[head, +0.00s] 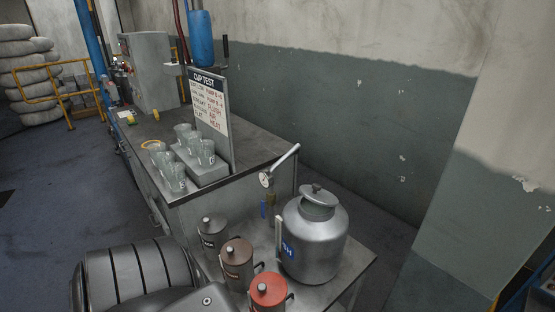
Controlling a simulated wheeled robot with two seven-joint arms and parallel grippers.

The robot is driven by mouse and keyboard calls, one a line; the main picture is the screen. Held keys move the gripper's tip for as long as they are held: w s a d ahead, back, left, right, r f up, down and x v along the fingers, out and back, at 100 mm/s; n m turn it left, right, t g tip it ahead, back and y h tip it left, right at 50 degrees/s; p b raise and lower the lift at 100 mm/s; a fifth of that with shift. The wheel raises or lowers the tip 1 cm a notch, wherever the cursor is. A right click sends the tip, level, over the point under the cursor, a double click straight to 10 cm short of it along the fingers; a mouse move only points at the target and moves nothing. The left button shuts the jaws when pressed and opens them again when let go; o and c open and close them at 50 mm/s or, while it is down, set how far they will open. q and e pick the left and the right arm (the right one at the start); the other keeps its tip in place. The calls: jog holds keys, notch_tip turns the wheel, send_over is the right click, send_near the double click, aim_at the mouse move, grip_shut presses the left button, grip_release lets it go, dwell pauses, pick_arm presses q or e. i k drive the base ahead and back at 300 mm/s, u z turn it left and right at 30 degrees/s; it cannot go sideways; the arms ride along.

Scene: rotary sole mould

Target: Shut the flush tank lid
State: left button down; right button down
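Neither of my grippers is in view, so nothing shows at the lid.
Grey (212,228), brown (236,258) and red-topped (268,290) canisters stand left of the tank. The bench behind holds several clear cups (186,150) and a "CUP TEST" board (211,112). The wall (370,130) rises behind; floor is open at left.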

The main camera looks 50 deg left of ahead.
aim_at(314, 193)
jog(key=u, duration=0.8)
jog(key=k, duration=0.2)
jog(key=u, duration=0.8)
jog(key=i, duration=0.5)
